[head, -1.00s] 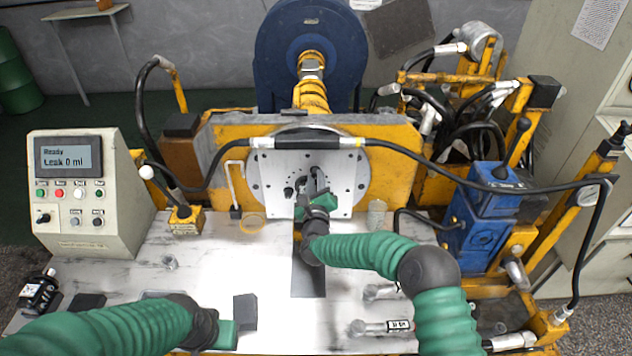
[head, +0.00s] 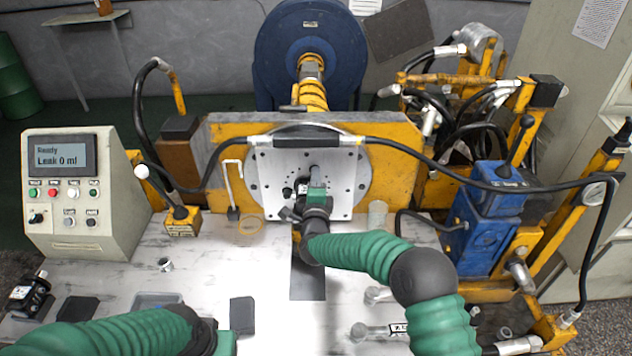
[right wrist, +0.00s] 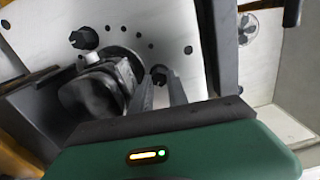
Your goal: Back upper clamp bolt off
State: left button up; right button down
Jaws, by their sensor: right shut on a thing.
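The steel mounting plate (head: 270,170) stands upright at the middle of the yellow bench frame, with a black motor (head: 299,203) at its centre, partly covered by my right gripper. My right gripper (head: 315,184) is up against the plate. In the right wrist view its two fingers (right wrist: 160,93) close on a small black bolt (right wrist: 158,74) at the plate face, beside the motor body (right wrist: 95,90). A second black bolt (right wrist: 84,38) stands on the other side of the motor, untouched. My left gripper (head: 225,342) is low at the front; its fingers are not clear.
The control box (head: 75,200) at left reads "Ready, Leak 0 ml". A black hose (head: 430,158) arches across the plate top. A blue valve block (head: 485,215) stands at right. A dark block (head: 242,312) and a small metal cup (head: 165,265) sit on the bench.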

jog(key=n, duration=0.6)
jog(key=shift+s+a+f+n, duration=0.1)
jog(key=shift+a+f+n, duration=0.1)
jog(key=shift+a+n, duration=0.1)
jog(key=n, duration=0.3)
jog(key=shift+f, duration=0.1)
jog(key=shift+f+n, duration=0.2)
jog(key=shift+n, duration=1.9)
jog(key=c, duration=1.6)
grip_release()
jog(key=o, duration=0.3)
jog(key=shift+r, duration=0.1)
jog(key=shift+d+r, duration=0.1)
jog(key=shift+r, duration=0.05)
